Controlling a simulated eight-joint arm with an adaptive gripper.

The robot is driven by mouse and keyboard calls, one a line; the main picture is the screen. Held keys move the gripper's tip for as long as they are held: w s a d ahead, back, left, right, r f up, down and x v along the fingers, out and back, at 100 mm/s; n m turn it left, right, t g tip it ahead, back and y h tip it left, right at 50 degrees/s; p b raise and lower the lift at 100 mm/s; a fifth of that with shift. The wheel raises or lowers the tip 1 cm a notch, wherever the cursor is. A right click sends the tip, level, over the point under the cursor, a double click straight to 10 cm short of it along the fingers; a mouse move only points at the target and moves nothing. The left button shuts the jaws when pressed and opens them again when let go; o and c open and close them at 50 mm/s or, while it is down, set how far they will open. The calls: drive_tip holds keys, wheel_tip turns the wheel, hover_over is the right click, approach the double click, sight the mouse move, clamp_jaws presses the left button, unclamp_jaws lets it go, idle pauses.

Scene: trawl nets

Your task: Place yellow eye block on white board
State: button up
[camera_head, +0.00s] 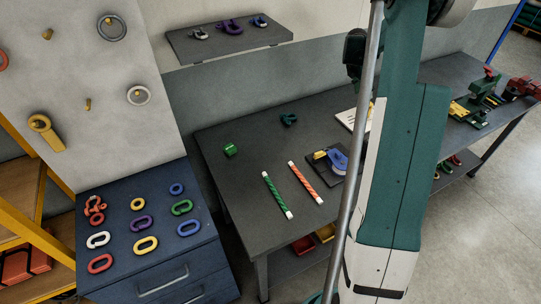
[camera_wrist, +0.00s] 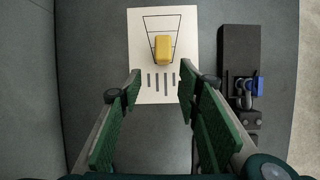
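In the wrist view a white board (camera_wrist: 145,30) with a drawn net outline and several short dark strips lies flat on the dark bench. A yellow block (camera_wrist: 163,49) rests on it, inside the outline; I cannot make out an eye in it. My gripper (camera_wrist: 160,92) is open and empty, its green-padded fingers spread over the board's near part, with the block beyond the fingertips. In the head view the white board (camera_head: 347,117) is partly hidden by my arm, and my gripper is not visible. A yellow ring-ended piece (camera_head: 46,131) hangs on the pale wall panel (camera_head: 75,60).
A black plate (camera_wrist: 238,60) with a blue clamp-like piece lies right of the board in the wrist view. In the head view, green (camera_head: 276,195) and orange (camera_head: 305,182) striped rods lie on the bench. A blue cabinet (camera_head: 120,265) holds several coloured links.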

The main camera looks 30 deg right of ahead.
drive_tip(key=s+a+r+m+t, duration=0.1)
drive_tip(key=s+a+r+m, duration=0.15)
drive_tip(key=a+r, duration=0.65)
drive_tip(key=s+a+r+m+t+y, duration=0.1)
drive_tip(key=s+a+r+m+t, duration=0.2)
drive_tip(key=a, duration=1.3)
drive_tip(key=s+a+r+m, duration=0.1)
drive_tip(key=a+r+m, duration=0.2)
drive_tip(key=a+r, duration=0.65)
drive_tip(key=s+a+f+m+t+y, duration=0.1)
drive_tip(key=s+a+f+m, duration=0.1)
drive_tip(key=s+a, duration=0.6)
drive_tip(key=s+a+f+m+t+y, duration=0.1)
drive_tip(key=s+a+m, duration=0.3)
drive_tip(key=s+a, duration=0.4)
drive_tip(key=s+a+f+m+t+y, duration=0.1)
drive_tip(key=s+a+f+m, duration=0.1)
drive_tip(key=s+a, duration=0.6)
drive_tip(key=a+m, duration=0.1)
drive_tip(key=a, duration=0.5)
drive_tip(key=shift+a+f, duration=0.3)
drive_tip(key=shift+a, duration=0.1)
